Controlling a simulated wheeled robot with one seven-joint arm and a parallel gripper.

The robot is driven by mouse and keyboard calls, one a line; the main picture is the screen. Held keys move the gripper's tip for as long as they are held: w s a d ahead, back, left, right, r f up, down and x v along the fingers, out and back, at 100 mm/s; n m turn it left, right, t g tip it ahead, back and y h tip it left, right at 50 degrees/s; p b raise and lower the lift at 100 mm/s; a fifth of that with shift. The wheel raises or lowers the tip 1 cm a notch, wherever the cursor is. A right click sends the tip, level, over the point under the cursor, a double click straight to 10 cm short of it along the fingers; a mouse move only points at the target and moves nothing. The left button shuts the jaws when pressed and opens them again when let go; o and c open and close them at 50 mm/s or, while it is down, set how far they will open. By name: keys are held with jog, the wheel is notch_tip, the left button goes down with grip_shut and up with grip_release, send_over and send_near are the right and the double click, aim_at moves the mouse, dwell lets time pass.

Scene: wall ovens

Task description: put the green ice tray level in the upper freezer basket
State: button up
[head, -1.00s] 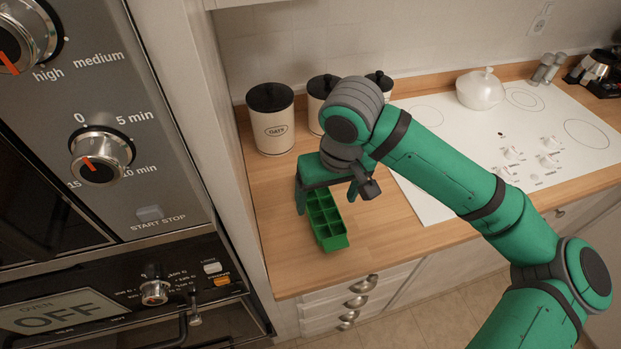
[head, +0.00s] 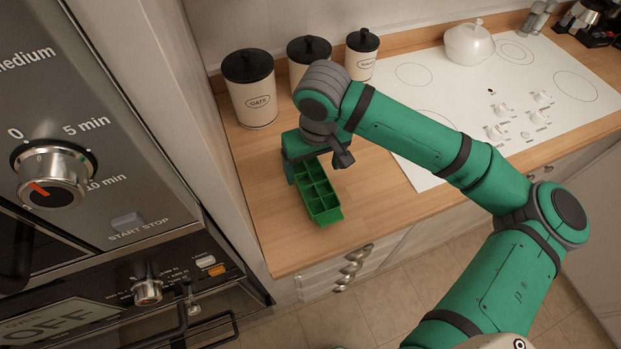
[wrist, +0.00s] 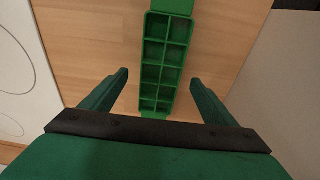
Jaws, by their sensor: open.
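The green ice tray (head: 321,201) lies flat on the wooden counter (head: 369,204), its compartments facing up. My gripper (head: 305,176) is over the tray's far end, with its fingers apart. In the wrist view the tray (wrist: 166,55) runs lengthwise between the two fingertips of my gripper (wrist: 160,80), with a gap on each side. Whether the fingers have reached the tray's height is hard to tell. No freezer or basket shows in these views.
An oven panel with knobs (head: 50,177) and a tall cabinet side stand close at the left. Several lidded canisters (head: 254,101) stand behind my gripper. A white cooktop (head: 492,95) with a white pot (head: 467,43) is at the right. The counter right of the tray is clear.

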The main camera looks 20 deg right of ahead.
aim_at(311, 177)
jog(key=shift+w+a+f, duration=0.1)
jog(key=shift+w+f, duration=0.1)
jog(key=shift+f, duration=0.7)
jog(key=shift+w+f, duration=0.2)
jog(key=shift+f, duration=0.7)
jog(key=c, duration=1.5)
jog(key=shift+a, duration=0.1)
jog(key=shift+r, duration=0.1)
notch_tip(311, 177, up, 2)
jog(key=shift+w+r, duration=0.1)
jog(key=shift+r, duration=0.1)
jog(key=s+a+r, duration=0.1)
jog(key=s+r, duration=0.2)
jog(key=s, duration=0.1)
jog(key=s+a+r, duration=0.1)
jog(key=s+r, duration=0.3)
jog(key=s, duration=0.1)
jog(key=s+a+r, duration=0.1)
jog(key=s+r, duration=0.2)
jog(key=s, duration=0.1)
jog(key=shift+s+a+r, duration=0.1)
jog(key=shift+s+r, duration=0.1)
jog(key=shift+s, duration=0.15)
